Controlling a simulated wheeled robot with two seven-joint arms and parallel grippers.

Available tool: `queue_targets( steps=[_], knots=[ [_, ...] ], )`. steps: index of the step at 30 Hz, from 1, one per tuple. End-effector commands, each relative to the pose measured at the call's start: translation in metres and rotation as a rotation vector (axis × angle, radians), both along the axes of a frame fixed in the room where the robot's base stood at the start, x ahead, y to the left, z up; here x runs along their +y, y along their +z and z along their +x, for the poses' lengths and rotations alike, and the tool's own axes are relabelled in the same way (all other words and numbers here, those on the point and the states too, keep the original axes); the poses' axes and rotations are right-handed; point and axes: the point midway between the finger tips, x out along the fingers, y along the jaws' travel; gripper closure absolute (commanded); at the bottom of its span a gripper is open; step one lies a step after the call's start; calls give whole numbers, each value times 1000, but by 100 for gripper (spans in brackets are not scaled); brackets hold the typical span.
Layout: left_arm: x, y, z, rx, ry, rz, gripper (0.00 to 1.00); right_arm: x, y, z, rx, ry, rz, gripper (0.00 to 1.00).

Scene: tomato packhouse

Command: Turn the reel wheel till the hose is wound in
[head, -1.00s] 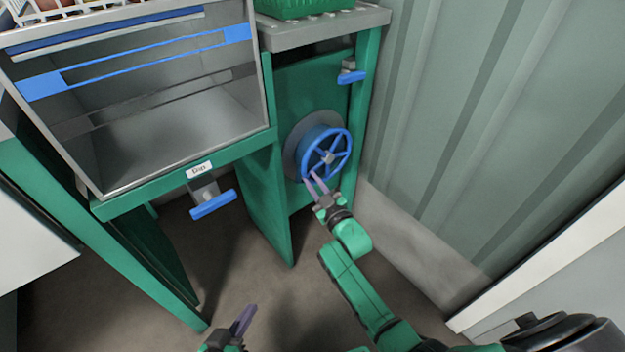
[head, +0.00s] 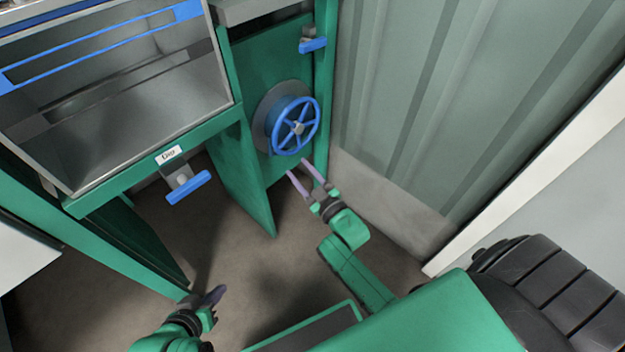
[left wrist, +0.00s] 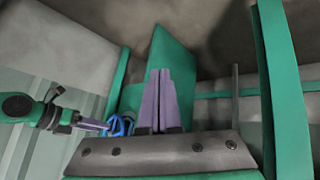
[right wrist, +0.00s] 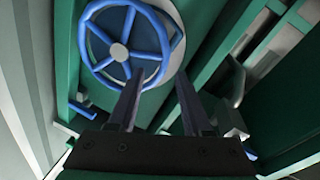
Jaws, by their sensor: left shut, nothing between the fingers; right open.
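The blue spoked reel wheel (head: 296,128) stands on the green panel, in front of a round grey disc (head: 262,118). My right gripper (head: 298,166) is open and empty, just below the wheel and apart from its rim. In the right wrist view the wheel (right wrist: 119,52) fills the upper left, ahead of the spread fingers (right wrist: 158,74). My left gripper (head: 216,292) is shut and empty, low above the floor and far from the wheel. The left wrist view shows its closed fingers (left wrist: 160,75) and part of the wheel (left wrist: 120,125). I cannot make out any hose.
A blue-handled valve (head: 313,44) sits above the wheel. Another blue handle (head: 188,187) hangs under the grey bin (head: 120,170) at the left. A ribbed wall (head: 430,110) closes off the right. Bare floor (head: 240,245) lies between my grippers.

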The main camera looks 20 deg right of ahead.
Motion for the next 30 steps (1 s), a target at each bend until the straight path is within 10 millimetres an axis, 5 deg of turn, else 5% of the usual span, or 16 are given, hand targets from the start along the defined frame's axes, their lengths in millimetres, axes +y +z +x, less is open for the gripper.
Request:
queue_targets(
  steps=[3,9,26,30],
  knots=[
    [19,15,-7,92,3,68,100,-6,0,-34,5,1,0,50],
    [36,22,-16,176,8,123,100,-12,-3,-62,0,0,1,50],
    [36,21,-18,183,7,127,100,-12,-5,-63,10,0,3,50],
    [36,21,-18,183,7,127,100,-7,-18,-63,183,-6,35,50]
  ],
)
